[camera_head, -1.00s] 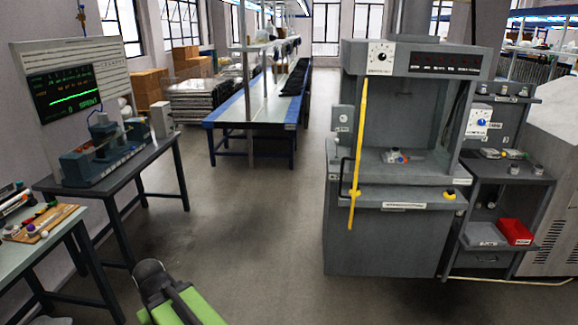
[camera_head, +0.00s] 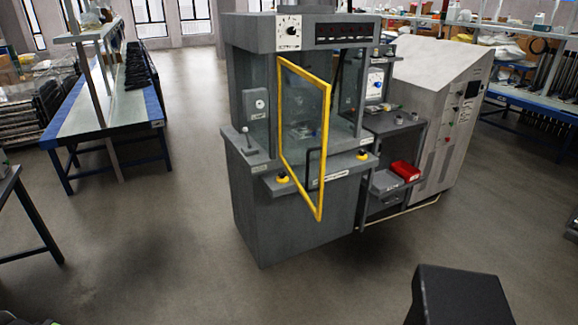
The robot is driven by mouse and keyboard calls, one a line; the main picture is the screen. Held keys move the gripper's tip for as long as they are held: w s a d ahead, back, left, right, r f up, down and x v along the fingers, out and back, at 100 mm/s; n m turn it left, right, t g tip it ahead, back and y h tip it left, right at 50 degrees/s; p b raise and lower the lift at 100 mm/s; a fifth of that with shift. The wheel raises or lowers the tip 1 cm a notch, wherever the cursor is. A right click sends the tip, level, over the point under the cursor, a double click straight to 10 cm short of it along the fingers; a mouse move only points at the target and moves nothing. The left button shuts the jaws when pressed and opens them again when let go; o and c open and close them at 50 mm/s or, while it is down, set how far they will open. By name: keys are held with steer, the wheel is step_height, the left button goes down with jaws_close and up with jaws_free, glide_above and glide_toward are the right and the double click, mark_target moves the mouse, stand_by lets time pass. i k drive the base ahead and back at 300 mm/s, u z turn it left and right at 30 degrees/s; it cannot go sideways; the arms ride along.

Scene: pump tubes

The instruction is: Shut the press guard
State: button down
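The press (camera_head: 255,215) is a grey cabinet in the middle of the view with a recessed work bay. Its guard (camera_head: 325,120) is a clear panel in a yellow frame. The guard stands open, swung out from the left side of the bay, with its free edge toward me. A black handle (camera_head: 310,165) is near the guard's free edge. Small parts (camera_head: 303,131) inside the bay show through the panel but are hard to make out. My gripper is not in view.
A dark block (camera_head: 458,296), probably part of me, is at the lower right. A shelf with a red bin (camera_head: 405,171) and a large grey machine (camera_head: 440,110) stand right of the press. A long blue-edged table (camera_head: 110,110) is at the left. The floor before the press is clear.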

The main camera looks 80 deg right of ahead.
mark_target(322, 85)
steer(key=z, duration=0.55)
steer(key=i, duration=0.95)
steer(key=z, duration=0.55)
